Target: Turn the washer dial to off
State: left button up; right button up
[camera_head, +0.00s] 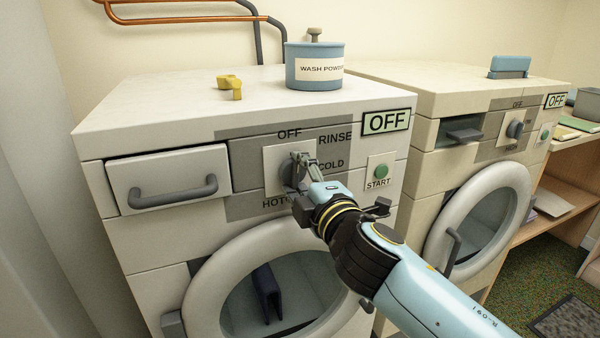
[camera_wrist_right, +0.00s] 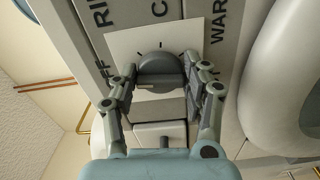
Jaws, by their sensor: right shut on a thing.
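The washer (camera_head: 140,248) on the left has a round grey dial (camera_head: 287,173) on a pale square plate. OFF is printed above the dial, RINSE and COLD to its right and HOT below left. My right gripper (camera_head: 302,175) is shut on the dial, coming from the lower right. In the right wrist view, its two fingers stand on either side of the dial's grip (camera_wrist_right: 160,65). The gripper partly covers the dial, and I cannot tell which word it points to. My left gripper is not in view.
A green START button (camera_head: 381,171) and an OFF sign (camera_head: 386,122) are right of the dial. A drawer (camera_head: 168,180) is left of it and a round door (camera_head: 215,285) below. A wash powder tin (camera_head: 314,66) and a yellow piece (camera_head: 230,86) sit on top. A second machine (camera_head: 425,160) stands right.

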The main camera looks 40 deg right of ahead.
jog(key=shift+n, duration=0.6)
jog(key=o, duration=1.1)
jog(key=shift+o, duration=0.2)
jog(key=shift+s, duration=0.15)
jog(key=v, duration=1.1)
jog(key=shift+s, duration=0.35)
jog(key=shift+a, duration=0.1)
